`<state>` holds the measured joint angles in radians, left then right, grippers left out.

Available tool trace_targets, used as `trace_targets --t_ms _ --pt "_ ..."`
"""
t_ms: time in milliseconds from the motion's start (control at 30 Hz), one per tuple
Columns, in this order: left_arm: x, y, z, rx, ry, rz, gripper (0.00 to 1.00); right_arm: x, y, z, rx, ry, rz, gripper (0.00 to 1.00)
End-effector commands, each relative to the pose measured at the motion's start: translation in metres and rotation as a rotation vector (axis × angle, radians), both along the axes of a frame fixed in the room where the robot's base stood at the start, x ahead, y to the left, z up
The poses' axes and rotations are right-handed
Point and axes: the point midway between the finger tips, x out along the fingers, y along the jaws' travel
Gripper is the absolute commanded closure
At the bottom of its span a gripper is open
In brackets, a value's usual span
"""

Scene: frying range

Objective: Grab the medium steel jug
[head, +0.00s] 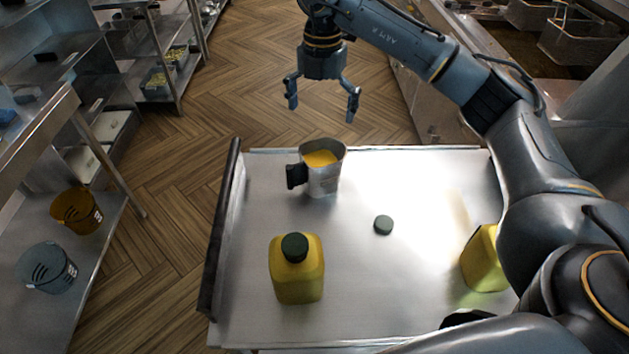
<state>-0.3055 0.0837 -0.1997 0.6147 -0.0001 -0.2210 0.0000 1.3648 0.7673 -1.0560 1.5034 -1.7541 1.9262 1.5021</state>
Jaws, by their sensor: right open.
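A steel jug (325,183) with a black handle on its left side stands upright near the far edge of the steel cart top. Yellow-orange liquid or filling shows inside it. My right gripper (322,108) is open and empty, with its fingers pointing down. In the picture it is just above and beyond the jug, apart from it. No other steel jug shows, so its size cannot be compared. My left gripper is not in view.
On the cart (350,310) stand a yellow bottle with a dark cap (297,275) and another yellow container (484,262), partly behind my right arm. Shelves with buckets (77,209) stand left; fryers with baskets (578,42) stand back right.

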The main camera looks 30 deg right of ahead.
Motion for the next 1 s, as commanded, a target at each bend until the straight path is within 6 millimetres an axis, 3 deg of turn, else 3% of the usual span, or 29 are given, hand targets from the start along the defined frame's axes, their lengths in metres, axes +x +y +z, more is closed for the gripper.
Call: trace_targets --t_ms 33,200,367,700,1000 --pt "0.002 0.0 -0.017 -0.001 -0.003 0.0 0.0 0.0 0.0 -0.017 0.0 0.0 0.0 0.0" --pt "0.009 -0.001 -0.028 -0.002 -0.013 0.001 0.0 0.0 0.0 -0.029 0.0 0.0 0.0 0.0" --pt "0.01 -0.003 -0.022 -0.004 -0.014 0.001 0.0 -0.001 0.0 -0.047 0.0 0.004 -0.001 0.0" --pt "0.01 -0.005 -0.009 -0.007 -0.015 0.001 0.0 -0.001 0.0 -0.106 0.0 0.003 -0.001 0.0" --pt "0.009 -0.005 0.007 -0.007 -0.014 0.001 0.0 -0.001 0.002 -0.131 0.0 0.005 0.0 0.0"
